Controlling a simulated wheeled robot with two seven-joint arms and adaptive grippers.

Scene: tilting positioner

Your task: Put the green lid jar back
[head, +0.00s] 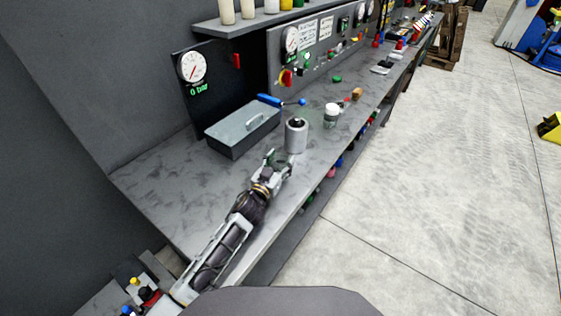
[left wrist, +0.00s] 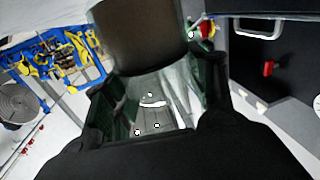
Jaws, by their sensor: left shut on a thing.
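My left gripper (head: 279,158) reaches in over the bench's front edge, with its fingers at the near side of a grey cylinder (head: 296,137) with a dark top. In the left wrist view, the gripper (left wrist: 158,95) is shut on this cylinder (left wrist: 140,35), which lies between and beyond the fingertips. I cannot tell whether it touches the bench. A small pale jar (head: 331,114) with some green on it stands to the right, apart from the gripper. A small green piece (head: 337,79) lies farther back. I cannot tell clearly which one is the green lid jar. My right gripper is not in view.
A grey lidded box (head: 243,130) stands left of the cylinder, with a blue-handled tool (head: 270,100) behind it. A gauge panel (head: 205,85) reading 0 bar stands at the back. A brown knob-like piece (head: 356,93) is farther right.

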